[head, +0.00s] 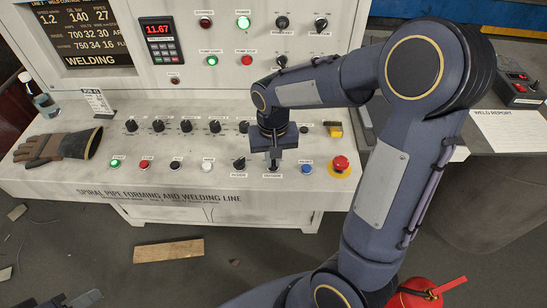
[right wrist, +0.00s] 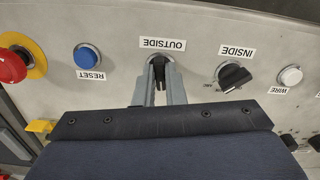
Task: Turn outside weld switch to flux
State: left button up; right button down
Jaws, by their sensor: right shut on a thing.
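The outside weld switch (right wrist: 159,72) is a black rotary knob on the sloping console, with its OUTSIDE label upside down in the right wrist view. My right gripper (right wrist: 160,98) is shut on this knob, one grey finger on each side. In the head view my right gripper (head: 273,160) comes down from above onto the front row and hides most of the knob. The knob's position markings are covered. A dark grey shape at the bottom left edge of the head view appears to be part of my left gripper (head: 82,299), mostly cut off.
The inside knob (right wrist: 234,76) and blue reset button (right wrist: 88,57) flank the switch. A red emergency stop (head: 340,163) and yellow block (head: 334,130) are to the right. A glove (head: 60,146) lies at the console's left. A plank (head: 168,250) lies on the floor.

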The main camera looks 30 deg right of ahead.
aim_at(273, 162)
jog(key=shift+m, duration=0.9)
jog(key=c, duration=1.5)
grip_release()
notch_tip(273, 162, up, 8)
jog(key=shift+f, duration=0.1)
